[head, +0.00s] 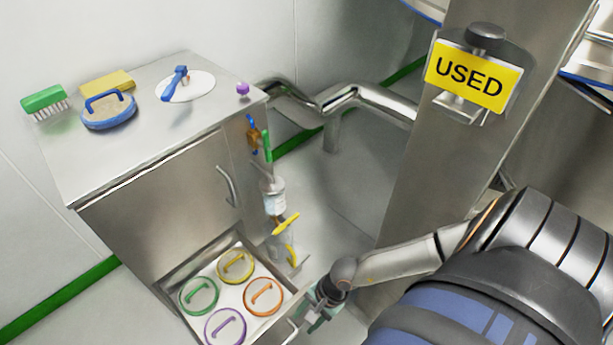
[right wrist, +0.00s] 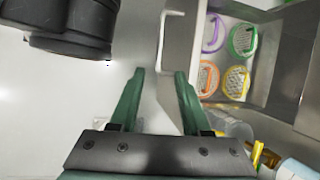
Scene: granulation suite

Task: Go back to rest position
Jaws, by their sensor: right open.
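My right gripper (head: 322,304) is low in the head view, just right of the open drawer's front. In the right wrist view its two green fingers (right wrist: 160,76) are apart, with nothing held between them. The pale drawer handle (right wrist: 163,38) lies just beyond the fingertips; I cannot tell how close it is. The drawer (head: 218,262) is pulled out and holds several round mesh pieces with coloured rims, including a yellow one (head: 235,281) and an orange one (head: 281,297). My left gripper is in neither view.
The steel cabinet top (head: 150,150) carries a green brush (head: 44,98), a yellow block (head: 107,80), a blue-rimmed pad (head: 108,118) and a blue tool (head: 180,77). Bottles and tools (head: 273,195) hang on the cabinet's side. A column with a USED sign (head: 472,78) stands near my right arm.

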